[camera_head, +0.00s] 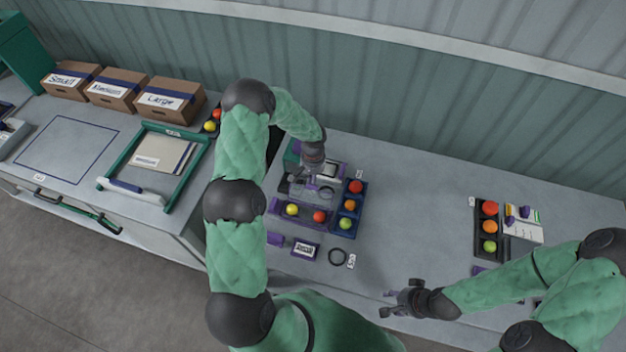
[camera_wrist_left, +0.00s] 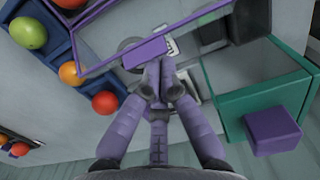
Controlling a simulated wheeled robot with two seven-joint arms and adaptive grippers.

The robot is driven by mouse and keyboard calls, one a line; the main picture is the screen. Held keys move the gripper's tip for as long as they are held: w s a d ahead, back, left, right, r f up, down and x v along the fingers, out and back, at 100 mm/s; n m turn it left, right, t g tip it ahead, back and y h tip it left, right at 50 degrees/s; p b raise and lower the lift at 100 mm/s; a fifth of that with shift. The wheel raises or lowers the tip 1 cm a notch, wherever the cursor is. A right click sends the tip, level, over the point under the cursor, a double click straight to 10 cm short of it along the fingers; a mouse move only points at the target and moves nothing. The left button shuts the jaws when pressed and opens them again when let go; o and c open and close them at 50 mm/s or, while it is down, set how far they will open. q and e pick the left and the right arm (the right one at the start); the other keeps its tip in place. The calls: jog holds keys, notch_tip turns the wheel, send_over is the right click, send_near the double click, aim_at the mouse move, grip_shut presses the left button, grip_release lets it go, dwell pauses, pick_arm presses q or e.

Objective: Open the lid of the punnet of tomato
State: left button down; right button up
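The punnet (camera_head: 277,208) has a purple rim and lies in front of my left gripper in the head view, with a yellow and a red tomato inside. In the left wrist view, a thin purple frame with a purple tab (camera_wrist_left: 145,51) crosses the top; it looks like the clear lid's edge. My left gripper (camera_head: 308,178) is at the punnet's far side; its fingertips (camera_wrist_left: 158,76) are together at the tab and look shut on it. How far the lid is raised is hard to tell. My right gripper (camera_head: 388,303) is open and empty over the front edge.
A blue tray (camera_head: 361,187) with red, orange and green tomatoes adjoins the punnet's right. A green box (camera_wrist_left: 245,85) and purple block (camera_wrist_left: 272,130) lie close to my left gripper. Table between there and the dark right tray (camera_head: 479,229) is clear.

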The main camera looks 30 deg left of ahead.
pick_arm(q)
jog(key=shift+s+d+r, duration=0.1)
jog(key=shift+s+r, duration=0.15)
jog(key=shift+s, duration=0.05)
jog(key=shift+r, duration=0.15)
dwell(0.3)
